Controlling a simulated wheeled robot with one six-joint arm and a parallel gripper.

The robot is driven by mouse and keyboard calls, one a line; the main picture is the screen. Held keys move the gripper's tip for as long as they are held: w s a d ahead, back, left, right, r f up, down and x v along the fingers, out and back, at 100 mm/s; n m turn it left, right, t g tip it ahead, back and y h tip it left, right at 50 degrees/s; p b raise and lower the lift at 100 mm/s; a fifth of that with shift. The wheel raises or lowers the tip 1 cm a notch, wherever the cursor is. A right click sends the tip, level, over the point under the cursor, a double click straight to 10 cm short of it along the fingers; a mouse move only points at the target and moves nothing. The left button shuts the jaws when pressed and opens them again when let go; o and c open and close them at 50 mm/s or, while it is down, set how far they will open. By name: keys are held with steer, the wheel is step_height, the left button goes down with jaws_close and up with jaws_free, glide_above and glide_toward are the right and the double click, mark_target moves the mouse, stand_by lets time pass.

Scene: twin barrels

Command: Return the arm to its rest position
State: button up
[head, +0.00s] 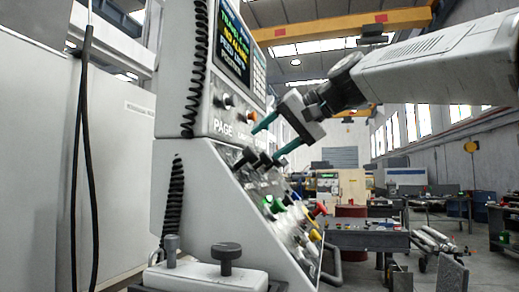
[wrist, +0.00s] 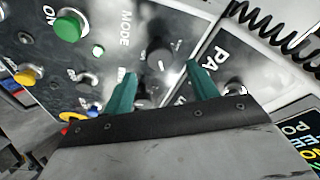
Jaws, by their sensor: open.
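My gripper (head: 268,141) is at the end of my arm, which reaches in from the upper right in the head view. Its two teal fingers are apart, and nothing shows between them. The fingertips point at the control panel (head: 230,165), close to the black knobs below the PAGE label. In the wrist view my gripper (wrist: 161,72) has a dark knob (wrist: 157,62) in line with the gap between its fingers. I cannot tell whether the fingers touch the panel.
A green button (wrist: 68,26) and a yellow knob (wrist: 27,76) sit on the panel. A screen (head: 233,40) is above it. A black coiled cable (head: 195,70) hangs on the left. A workbench (head: 355,238) stands behind. Open space lies right of the panel.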

steer(key=shift+s+d+r, duration=0.3)
steer(key=shift+s+d, duration=0.05)
steer(key=shift+d, duration=0.1)
steer(key=s+d+f+g+h, duration=0.2)
steer(key=s+d+f+h, duration=0.15)
steer(key=f, duration=0.75)
steer(key=s+d+f+g+h, duration=0.15)
steer(key=s+d+f, duration=0.25)
steer(key=f, duration=0.6)
steer(key=s+d+f+h, duration=0.1)
steer(key=s+d+f, duration=0.3)
steer(key=s+f, duration=0.3)
steer(key=s+d+f+g+h, duration=0.1)
steer(key=s+d+f+h, duration=0.1)
steer(key=s+f, duration=0.5)
steer(key=s+d+f+g+h, duration=0.1)
steer(key=s+d+f+h, duration=0.1)
steer(key=s+d+f, duration=0.3)
steer(key=s+f, duration=0.2)
steer(key=s, duration=0.2)
steer(key=shift+s+d+f+m, duration=0.2)
steer(key=shift+d+f+m, duration=0.05)
steer(key=shift+d+m, duration=0.05)
